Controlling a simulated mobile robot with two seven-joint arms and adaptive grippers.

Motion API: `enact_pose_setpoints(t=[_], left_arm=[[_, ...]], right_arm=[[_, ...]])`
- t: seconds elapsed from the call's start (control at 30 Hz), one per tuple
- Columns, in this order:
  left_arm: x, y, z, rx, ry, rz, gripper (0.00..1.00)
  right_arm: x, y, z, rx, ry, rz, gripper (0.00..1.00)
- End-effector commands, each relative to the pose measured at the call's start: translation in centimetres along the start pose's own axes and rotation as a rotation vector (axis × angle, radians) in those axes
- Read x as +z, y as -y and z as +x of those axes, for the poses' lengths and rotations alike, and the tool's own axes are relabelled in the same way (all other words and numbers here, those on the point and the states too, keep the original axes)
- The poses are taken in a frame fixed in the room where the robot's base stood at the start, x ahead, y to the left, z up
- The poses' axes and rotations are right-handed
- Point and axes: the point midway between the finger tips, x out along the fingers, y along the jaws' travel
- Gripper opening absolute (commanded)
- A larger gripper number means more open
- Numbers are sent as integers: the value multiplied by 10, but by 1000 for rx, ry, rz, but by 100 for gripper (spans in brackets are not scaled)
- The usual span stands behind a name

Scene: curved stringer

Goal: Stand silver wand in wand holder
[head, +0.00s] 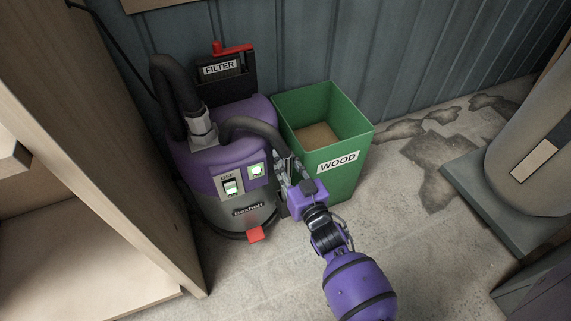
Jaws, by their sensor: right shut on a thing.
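My right gripper (286,168) is shut at the right side of the purple and grey vacuum (228,172). It holds the silver wand (284,200), a narrow grey piece at the end of the black hose (252,127). The gripper hides most of the wand, and its lower end lies close against the vacuum's side near the floor. I cannot make out the wand holder clearly beside the gripper, nor whether the wand sits in it. My left gripper is not in view.
A green bin labelled WOOD (352,135) stands right behind my right gripper. A black FILTER box (222,72) with a red handle is behind the vacuum. A wooden cabinet (125,140) closes off the left.

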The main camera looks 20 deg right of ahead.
Motion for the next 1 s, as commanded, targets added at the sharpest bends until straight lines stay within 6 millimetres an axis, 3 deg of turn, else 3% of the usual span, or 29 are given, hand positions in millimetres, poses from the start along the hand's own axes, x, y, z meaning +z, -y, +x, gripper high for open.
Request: enact_pose_setpoints(t=[0.37,0.4,0.53,0.9,1.0], left_arm=[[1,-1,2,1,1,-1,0],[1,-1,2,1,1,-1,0],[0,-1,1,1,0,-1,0],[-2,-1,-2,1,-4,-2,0],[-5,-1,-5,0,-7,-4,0]], right_arm=[[2,0,1,-1,-4,0,0],[2,0,0,-1,-4,0,29],[2,0,0,-1,-4,0,44],[-4,0,0,0,-4,-1,44],[-2,0,-14,0,-2,1,44]])
